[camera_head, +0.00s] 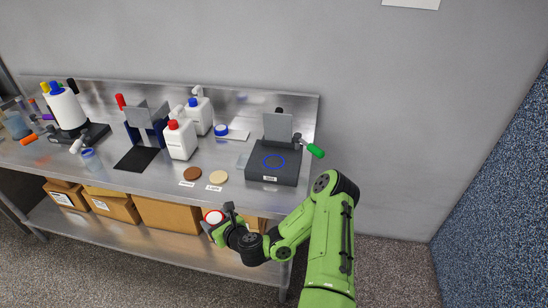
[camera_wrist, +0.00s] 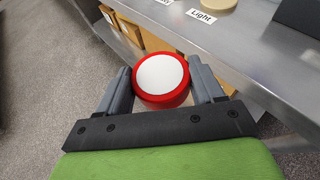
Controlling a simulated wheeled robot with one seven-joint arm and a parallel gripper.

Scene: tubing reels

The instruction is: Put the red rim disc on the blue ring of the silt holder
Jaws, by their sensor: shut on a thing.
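The red rim disc (camera_head: 213,216) has a white face and a thick red rim; it also shows in the wrist view (camera_wrist: 162,77). My gripper (camera_head: 219,214) is shut on it, with one grey finger on each side in the wrist view (camera_wrist: 160,84). The disc is held in front of the bench's front edge, clear of the top. The blue ring (camera_head: 284,161) is marked on the flat top of a dark box-shaped holder (camera_head: 271,176) at the right end of the bench. The holder's small label is too small to read. My gripper is lower left of the holder.
A brown disc (camera_head: 192,173) and a tan disc (camera_head: 218,177) lie by labels near the front edge. White bottles (camera_head: 180,139) stand further left. A green-handled part (camera_head: 315,150) sticks out right of the holder. Cardboard boxes (camera_head: 168,217) fill the lower shelf.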

